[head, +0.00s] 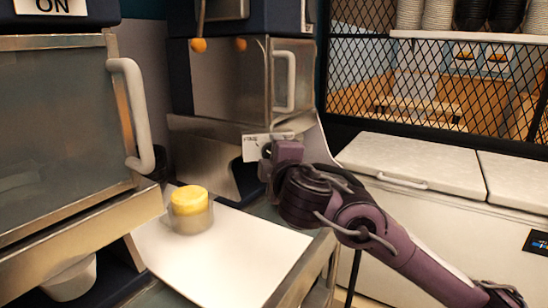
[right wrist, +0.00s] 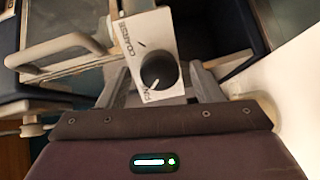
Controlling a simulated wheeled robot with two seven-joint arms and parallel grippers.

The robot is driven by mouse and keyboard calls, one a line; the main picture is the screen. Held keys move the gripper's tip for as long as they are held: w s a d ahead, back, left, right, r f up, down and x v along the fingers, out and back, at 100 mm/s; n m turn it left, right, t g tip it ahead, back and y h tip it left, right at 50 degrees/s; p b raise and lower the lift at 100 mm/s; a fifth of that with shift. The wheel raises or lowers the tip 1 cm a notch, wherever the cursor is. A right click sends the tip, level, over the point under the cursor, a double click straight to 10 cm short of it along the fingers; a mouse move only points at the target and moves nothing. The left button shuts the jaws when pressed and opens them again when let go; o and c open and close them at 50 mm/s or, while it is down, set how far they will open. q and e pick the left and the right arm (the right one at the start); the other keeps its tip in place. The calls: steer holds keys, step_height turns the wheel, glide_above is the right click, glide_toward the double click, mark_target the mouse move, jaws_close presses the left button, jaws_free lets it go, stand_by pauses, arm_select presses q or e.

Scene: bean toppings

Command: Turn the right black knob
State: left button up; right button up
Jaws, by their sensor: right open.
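The black knob (right wrist: 158,71) is round, with a pale pointer line, on a white plate (right wrist: 135,38) lettered "COARSE" in the right wrist view. My right gripper (right wrist: 160,82) is open, with one grey finger on each side of the knob. I cannot tell whether the fingers touch it. In the head view my right gripper (head: 268,160) is at the front of the machine, beside the small white label plate (head: 254,148); it largely hides the knob there. My left gripper is not in view.
A clear cup with a yellow top (head: 190,209) stands on a white tray (head: 240,258) in front of the machine (head: 235,85). Another machine with a handled door (head: 60,130) fills the left. A white chest freezer (head: 420,165) stands at the right.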

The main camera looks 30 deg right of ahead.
steer(key=p+v, duration=0.1)
steer(key=v, duration=0.6)
steer(key=shift+s, duration=0.45)
steer(key=shift+a, duration=0.1)
